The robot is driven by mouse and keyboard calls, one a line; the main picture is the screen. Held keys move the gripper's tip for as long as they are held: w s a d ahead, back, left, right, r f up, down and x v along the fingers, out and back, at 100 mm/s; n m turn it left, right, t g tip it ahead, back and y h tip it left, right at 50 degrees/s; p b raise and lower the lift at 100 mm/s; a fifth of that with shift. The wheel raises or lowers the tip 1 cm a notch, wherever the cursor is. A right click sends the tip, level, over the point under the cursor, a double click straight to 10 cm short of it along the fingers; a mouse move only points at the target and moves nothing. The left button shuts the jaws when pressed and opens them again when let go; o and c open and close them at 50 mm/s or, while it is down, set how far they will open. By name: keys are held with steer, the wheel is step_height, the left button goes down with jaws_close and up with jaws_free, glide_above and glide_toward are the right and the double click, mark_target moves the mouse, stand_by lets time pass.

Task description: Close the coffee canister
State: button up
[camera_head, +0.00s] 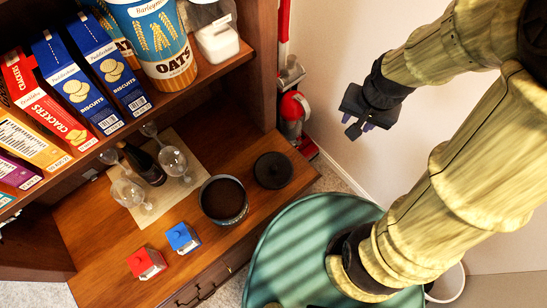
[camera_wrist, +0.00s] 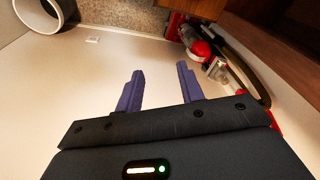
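The coffee canister (camera_head: 223,200) stands open on the hutch counter in the head view, a dark round tin full of dark brown coffee. Its likely lid (camera_head: 272,170), a dark round disc with a small knob, lies on the counter just to the right of and behind the canister, apart from it. My gripper (camera_head: 361,128) is in the air to the right of the counter, away from both. In the wrist view my gripper (camera_wrist: 160,88) shows two purple fingers spread apart with nothing between them. The canister and lid are not in the wrist view.
Wine glasses (camera_head: 173,160) and a dark bottle (camera_head: 143,163) stand on a mat left of the canister. A red box (camera_head: 146,263) and a blue box (camera_head: 182,238) stand in front. A shelf with biscuit boxes (camera_head: 107,65) overhangs the counter. A red vacuum (camera_head: 294,106) stands beside the hutch.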

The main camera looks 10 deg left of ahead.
steer(key=w+a+f+m+g+b, duration=0.25)
steer(key=a+f+m+b, duration=0.25)
steer(key=a+f+m, duration=0.8)
steer(key=m+b, duration=0.5)
steer(key=m, duration=0.5)
glide_above(274, 167)
step_height(274, 167, down, 14)
steer(key=shift+d+f, duration=0.1)
steer(key=shift+f, duration=0.25)
steer(key=shift+f, duration=0.15)
steer(key=shift+f+b, duration=2.1)
steer(key=shift+b, duration=0.4)
steer(key=shift+f+b, duration=0.85)
steer(key=shift+f, duration=0.6)
steer(key=shift+r+p, duration=0.15)
steer(key=shift+p, duration=0.3)
